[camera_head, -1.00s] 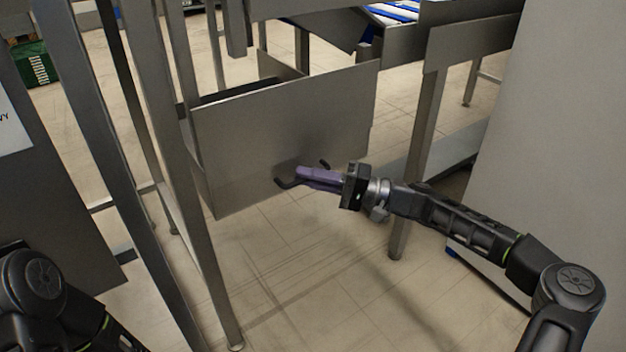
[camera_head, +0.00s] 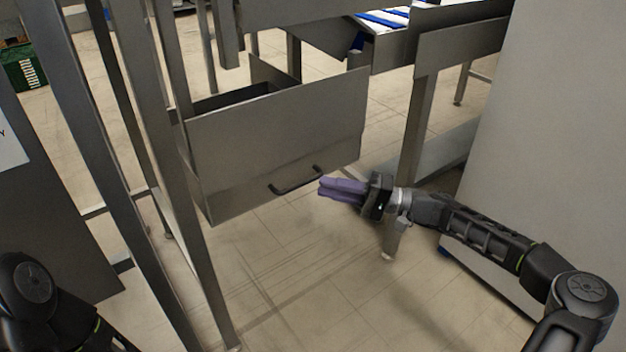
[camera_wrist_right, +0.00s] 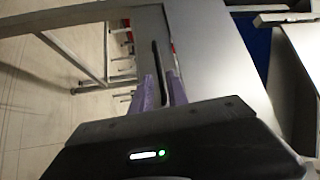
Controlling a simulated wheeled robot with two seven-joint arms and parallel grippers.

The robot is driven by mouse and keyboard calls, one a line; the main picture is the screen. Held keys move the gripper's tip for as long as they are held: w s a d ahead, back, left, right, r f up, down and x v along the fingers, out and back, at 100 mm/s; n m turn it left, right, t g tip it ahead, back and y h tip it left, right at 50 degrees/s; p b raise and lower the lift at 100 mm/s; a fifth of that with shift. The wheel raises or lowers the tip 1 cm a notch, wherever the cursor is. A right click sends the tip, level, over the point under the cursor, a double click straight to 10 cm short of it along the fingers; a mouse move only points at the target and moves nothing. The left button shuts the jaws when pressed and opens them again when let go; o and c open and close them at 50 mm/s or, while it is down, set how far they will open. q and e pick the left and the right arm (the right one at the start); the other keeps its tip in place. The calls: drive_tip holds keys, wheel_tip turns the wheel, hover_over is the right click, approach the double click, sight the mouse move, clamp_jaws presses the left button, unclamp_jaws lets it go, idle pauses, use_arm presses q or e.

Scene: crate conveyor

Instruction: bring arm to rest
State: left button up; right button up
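My right gripper (camera_head: 321,188) has purple fingers and points left, just to the right of the black handle (camera_head: 296,181) of a grey metal drawer (camera_head: 270,125). It is apart from the handle and holds nothing. In the right wrist view the two purple fingers (camera_wrist_right: 162,92) stand a little apart, with the dark handle (camera_wrist_right: 157,62) seen beyond the gap. My right arm reaches in from the lower right. Only part of my left arm shows at the lower left; its gripper is out of view.
The drawer is pulled out, with its dark inside showing. Metal frame legs (camera_head: 185,200) stand to its left. A table leg (camera_head: 408,150) stands behind my right gripper, and a large pale panel (camera_head: 560,130) is at the right. The tiled floor (camera_head: 300,290) in front is clear.

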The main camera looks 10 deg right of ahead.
drive_tip(key=shift+s+d+f, duration=0.1)
drive_tip(key=shift+s+d, duration=0.15)
drive_tip(key=shift+d, duration=0.3)
